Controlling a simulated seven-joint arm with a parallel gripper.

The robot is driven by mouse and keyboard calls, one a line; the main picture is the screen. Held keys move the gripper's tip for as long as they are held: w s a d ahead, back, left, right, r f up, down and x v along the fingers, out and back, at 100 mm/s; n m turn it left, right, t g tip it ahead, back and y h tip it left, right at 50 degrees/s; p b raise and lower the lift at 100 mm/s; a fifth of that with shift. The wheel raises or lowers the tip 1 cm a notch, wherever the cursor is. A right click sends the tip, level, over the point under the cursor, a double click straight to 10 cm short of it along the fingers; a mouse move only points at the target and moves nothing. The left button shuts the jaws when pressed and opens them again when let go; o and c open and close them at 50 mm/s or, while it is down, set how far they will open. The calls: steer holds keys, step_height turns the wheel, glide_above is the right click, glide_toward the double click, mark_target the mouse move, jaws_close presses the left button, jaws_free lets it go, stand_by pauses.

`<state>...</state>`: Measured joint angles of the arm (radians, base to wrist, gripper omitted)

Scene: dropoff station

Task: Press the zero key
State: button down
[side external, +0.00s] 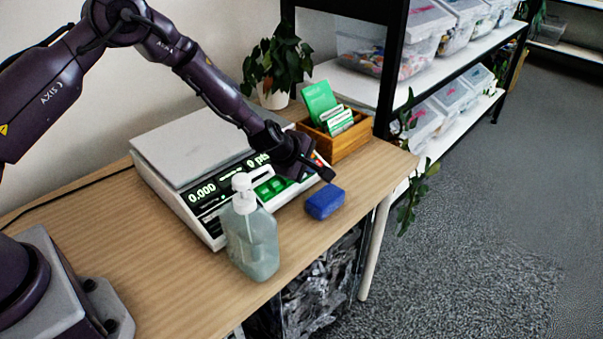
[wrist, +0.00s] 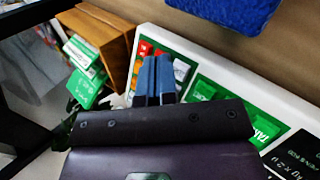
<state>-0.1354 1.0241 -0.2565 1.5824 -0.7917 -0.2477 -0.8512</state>
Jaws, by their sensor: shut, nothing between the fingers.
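A white counting scale (side external: 160,200) stands on the wooden table. In the wrist view, large green keys (wrist: 206,88) show to the right of my fingers, one with a partly readable label (wrist: 263,128). Red and orange keys (wrist: 146,50) show beside the fingertips. I cannot tell which is the zero key. My gripper (side external: 327,173) is shut and empty over the keypad's right end; its fingers (wrist: 155,75) cover some keys.
A clear pump bottle (side external: 251,240) stands in front of the scale. A blue block (side external: 325,203) lies on the table (side external: 365,195) near my fingertips. A wooden box (side external: 343,140) with green cards and a potted plant (side external: 277,65) stand behind. Storage shelves (side external: 365,85) are at the right.

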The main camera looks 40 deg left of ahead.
steer(key=shift+r, duration=0.1)
steer(key=r, duration=0.1)
steer(key=d+r, duration=0.1)
steer(key=r, duration=0.1)
steer(key=d+r, duration=0.1)
steer(key=shift+r, duration=0.2)
stand_by(0.6)
